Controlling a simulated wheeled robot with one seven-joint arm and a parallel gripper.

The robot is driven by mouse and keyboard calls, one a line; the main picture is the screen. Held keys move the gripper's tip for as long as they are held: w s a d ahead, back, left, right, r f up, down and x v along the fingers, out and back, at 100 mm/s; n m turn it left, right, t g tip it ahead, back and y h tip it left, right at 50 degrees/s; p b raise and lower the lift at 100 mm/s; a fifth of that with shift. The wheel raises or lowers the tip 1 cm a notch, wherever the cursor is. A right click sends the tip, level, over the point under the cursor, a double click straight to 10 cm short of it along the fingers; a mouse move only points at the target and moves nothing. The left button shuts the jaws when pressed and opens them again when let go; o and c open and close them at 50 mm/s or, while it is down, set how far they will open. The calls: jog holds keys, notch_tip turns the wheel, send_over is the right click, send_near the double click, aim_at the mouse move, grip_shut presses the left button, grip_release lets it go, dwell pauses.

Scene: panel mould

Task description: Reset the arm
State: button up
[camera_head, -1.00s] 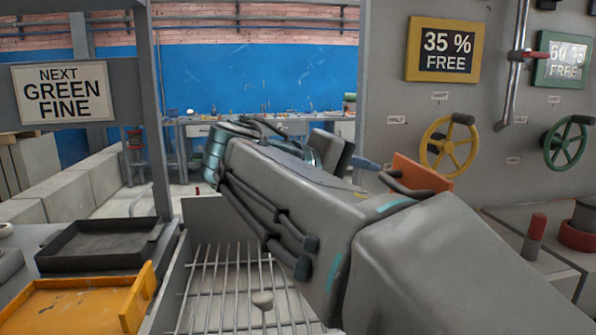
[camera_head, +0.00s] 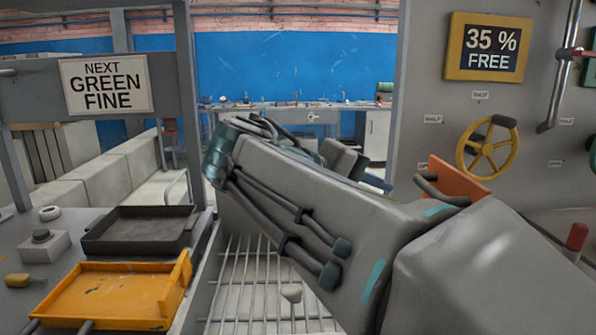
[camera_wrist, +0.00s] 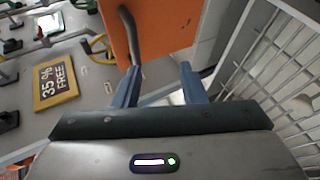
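My arm stretches across the middle of the head view. In the wrist view the two blue-grey fingers of my gripper (camera_wrist: 160,85) stand apart with nothing between them, so it is open. Beyond the fingers is an orange panel with a grey bar handle (camera_wrist: 150,30). The same orange panel (camera_head: 455,176) shows behind my arm in the head view. In the head view my gripper is mostly hidden behind my arm; a blue finger (camera_head: 376,183) shows near the orange panel.
A metal grate (camera_head: 250,290) lies under my arm. An orange tray (camera_head: 110,298) and a black tray (camera_head: 135,240) sit at left, below a "NEXT GREEN FINE" sign (camera_head: 106,84). At right a panel carries a yellow handwheel (camera_head: 488,148) and a "35 % FREE" sign (camera_head: 488,48).

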jog(key=s+f+m+g+y+p, duration=0.1)
jog(key=s+f+m+y+p, duration=0.1)
jog(key=s+f+y+p, duration=0.3)
jog(key=s+d+f+m+g+y+p, duration=0.1)
jog(key=s+f+m+y+p, duration=0.1)
jog(key=s+f+y+p, duration=0.3)
jog(key=shift+d+f+y+p, duration=0.3)
jog(key=shift+f+y+p, duration=0.6)
jog(key=shift+f, duration=1.45)
jog(key=shift+d, duration=0.1)
